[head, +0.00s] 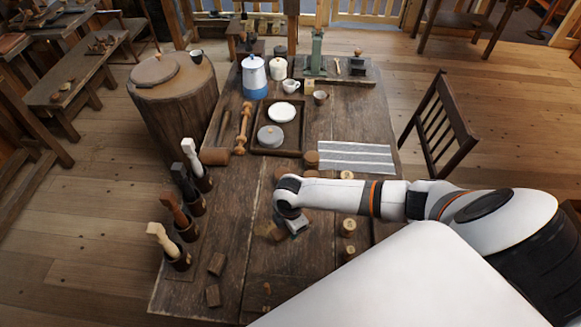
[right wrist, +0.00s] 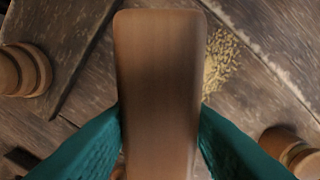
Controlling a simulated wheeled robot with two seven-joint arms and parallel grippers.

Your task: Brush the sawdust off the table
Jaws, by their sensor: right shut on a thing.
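My right gripper (head: 296,224) reaches low over the middle of the dark wooden table (head: 228,225). In the right wrist view its teal fingers (right wrist: 160,128) are closed on both sides of a long brown wooden brush block (right wrist: 158,60). The block's bristles are hidden beneath it. A scatter of pale sawdust (right wrist: 219,62) lies on the boards just right of the block in that view. In the head view the brush and sawdust are mostly hidden or too small to make out. My left gripper is not in view.
Wooden spools (head: 348,226) stand right of the gripper. Handled tools in dark holders (head: 180,252) line the left edge, near loose wood blocks (head: 217,263). A grey striped cloth (head: 355,157), a tray (head: 276,152) with a white plate and a blue-white pot (head: 254,78) are farther back.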

